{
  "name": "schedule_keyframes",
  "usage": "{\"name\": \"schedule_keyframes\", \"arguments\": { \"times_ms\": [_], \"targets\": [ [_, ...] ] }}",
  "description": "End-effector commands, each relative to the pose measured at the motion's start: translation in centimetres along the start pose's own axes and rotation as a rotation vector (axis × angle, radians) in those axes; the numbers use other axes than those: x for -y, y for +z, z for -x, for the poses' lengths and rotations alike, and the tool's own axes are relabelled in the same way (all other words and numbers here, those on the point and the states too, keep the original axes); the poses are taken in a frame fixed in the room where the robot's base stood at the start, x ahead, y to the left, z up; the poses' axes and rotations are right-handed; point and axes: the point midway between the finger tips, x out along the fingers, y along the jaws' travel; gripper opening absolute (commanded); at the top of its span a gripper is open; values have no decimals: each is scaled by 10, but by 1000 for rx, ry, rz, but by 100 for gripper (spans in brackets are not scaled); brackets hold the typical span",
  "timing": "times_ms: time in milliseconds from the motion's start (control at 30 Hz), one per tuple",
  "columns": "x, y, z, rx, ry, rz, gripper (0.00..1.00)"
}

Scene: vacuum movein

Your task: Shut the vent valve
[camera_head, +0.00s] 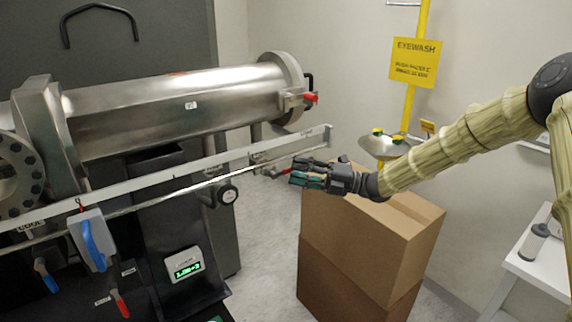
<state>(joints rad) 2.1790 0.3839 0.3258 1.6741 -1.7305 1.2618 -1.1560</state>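My gripper (296,171) is in the middle of the head view, pointing left, its two fingers apart with a gap between them. A small red handle (281,171) on the thin pipe shows right at the fingertips; I cannot tell whether they touch it. Another red-handled valve (311,98) sits on the right end flange of the steel chamber (180,105). A red lever (120,303) and blue levers (94,245) are at the lower left. I cannot read which of these is labelled as the vent valve.
Stacked cardboard boxes (350,245) stand under my gripper. An eyewash bowl (384,149) is behind my forearm. A white table (540,262) is at right.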

Motion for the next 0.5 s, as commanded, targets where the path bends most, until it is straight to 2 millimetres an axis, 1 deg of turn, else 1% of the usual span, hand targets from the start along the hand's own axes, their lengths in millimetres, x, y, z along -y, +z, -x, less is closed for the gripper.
{"name": "schedule_keyframes", "arguments": {
  "times_ms": [33, 100, 200, 333, 500],
  "targets": [
    [-3, 0, -7, 0, 0, -1, 35],
    [-2, 1, -15, 0, 0, 0, 35],
    [-1, 0, -22, 0, 0, -1, 35],
    [0, 0, -28, -1, 1, 0, 35],
    [1, 0, -30, -2, 1, 0, 35]
  ]
}}
